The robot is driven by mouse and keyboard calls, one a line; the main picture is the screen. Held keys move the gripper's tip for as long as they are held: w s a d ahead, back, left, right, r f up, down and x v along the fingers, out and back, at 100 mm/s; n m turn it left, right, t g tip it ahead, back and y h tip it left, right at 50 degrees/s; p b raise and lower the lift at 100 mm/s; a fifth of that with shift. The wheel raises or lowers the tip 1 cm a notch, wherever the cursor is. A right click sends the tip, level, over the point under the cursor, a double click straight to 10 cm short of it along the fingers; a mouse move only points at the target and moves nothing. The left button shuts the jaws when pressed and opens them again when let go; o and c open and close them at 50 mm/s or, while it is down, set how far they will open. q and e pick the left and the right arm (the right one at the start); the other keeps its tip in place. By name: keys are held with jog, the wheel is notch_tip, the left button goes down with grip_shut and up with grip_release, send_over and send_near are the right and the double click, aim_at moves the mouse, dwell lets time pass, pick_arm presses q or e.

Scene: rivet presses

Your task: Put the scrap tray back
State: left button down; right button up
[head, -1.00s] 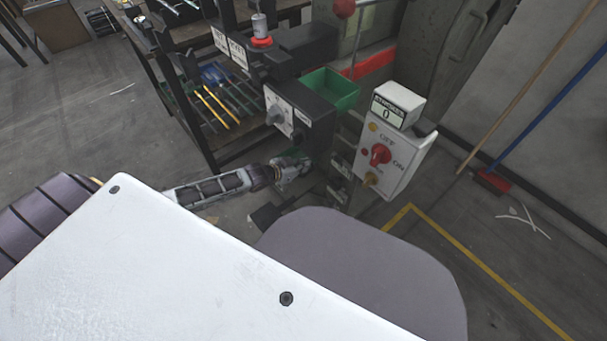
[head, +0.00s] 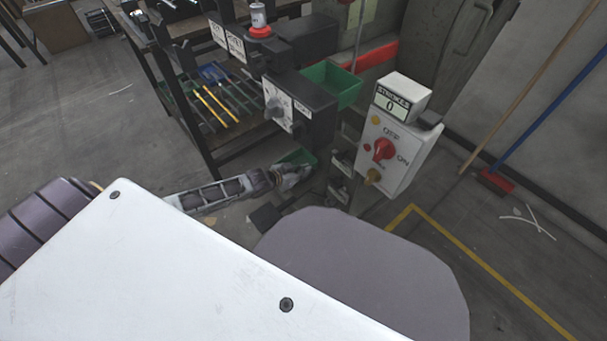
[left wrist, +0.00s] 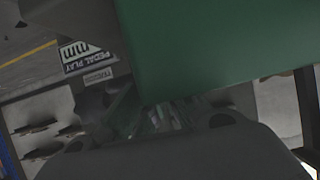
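A small green tray (head: 298,157) is low beside the press, at the tip of my left gripper (head: 289,175) in the head view. I take it as the scrap tray. In the left wrist view a large green surface (left wrist: 215,45) fills the upper right, very close to the camera. Dark finger parts and small mixed details show below it. The contact is too dark and blurred to tell whether the fingers are closed on the tray. My right gripper is not in view.
A green bin (head: 331,84) sits higher on the press, beside the black control box (head: 300,108). A white switch box (head: 396,150) with a red knob stands to the right. A rack (head: 215,100) with coloured rods stands behind. Yellow-lined floor lies at right.

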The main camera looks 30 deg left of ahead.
pick_arm(q)
jog(key=shift+w+f, duration=0.1)
jog(key=shift+w, duration=0.05)
dwell(0.4)
jog(key=c, duration=2.1)
grip_release()
jog(key=shift+f, duration=0.15)
jog(key=o, duration=0.5)
jog(key=shift+c, duration=0.2)
